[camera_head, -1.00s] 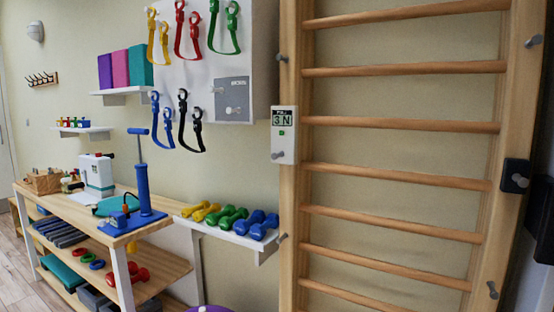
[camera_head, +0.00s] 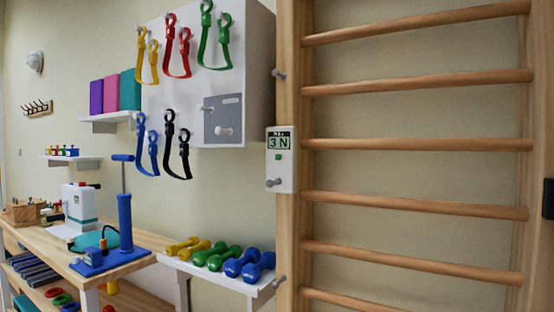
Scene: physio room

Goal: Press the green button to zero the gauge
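The gauge (camera_head: 281,170) is a white box fixed to the left wooden upright of the wall bars. Its display (camera_head: 279,143) reads "3 N". A small green button (camera_head: 278,157) sits just below the display. A grey peg or hook (camera_head: 273,183) sticks out near the bottom of the box. Neither of my grippers shows in the head view.
Wall bars (camera_head: 415,144) fill the right side. A shelf with dumbbells (camera_head: 243,262) is left of the gauge, below it. A white panel with hanging bands (camera_head: 252,75) juts out at upper left. A wooden bench (camera_head: 140,262) with a blue pump (camera_head: 125,222) stands further left.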

